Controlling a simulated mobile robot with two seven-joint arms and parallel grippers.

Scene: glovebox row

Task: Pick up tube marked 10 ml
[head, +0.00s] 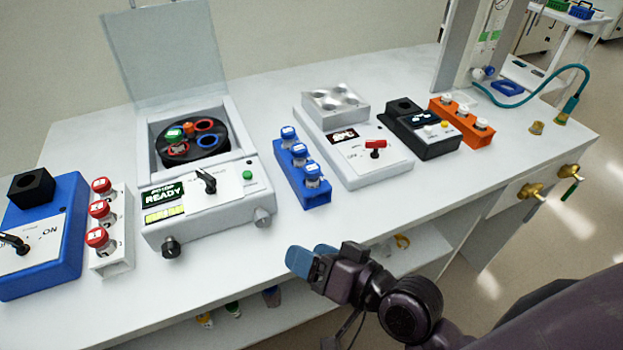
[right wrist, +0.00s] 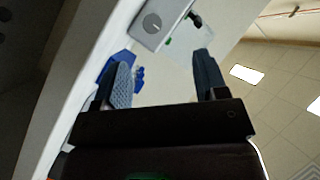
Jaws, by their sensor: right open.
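Capped tubes stand in three racks in the head view, and their markings are too small for me to read, so I cannot tell which is marked 10 ml. Blue-capped tubes (head: 300,153) stand in a blue rack (head: 317,197). Red-capped tubes (head: 97,237) stand in a white rack (head: 113,268) at the left. White-capped tubes (head: 482,123) stand in an orange rack (head: 463,127) at the right. My right gripper (head: 312,259) is open and empty at the front edge, below the blue rack. Its two fingers show apart in the right wrist view (right wrist: 163,82). My left gripper is out of view.
An open-lidded centrifuge (head: 205,209) reading READY stands on the bench (head: 250,290). A white hotplate-like device (head: 377,172), a black device (head: 437,148) and a blue device (head: 60,240) stand beside the racks. A lower shelf (head: 420,255) lies under the bench edge.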

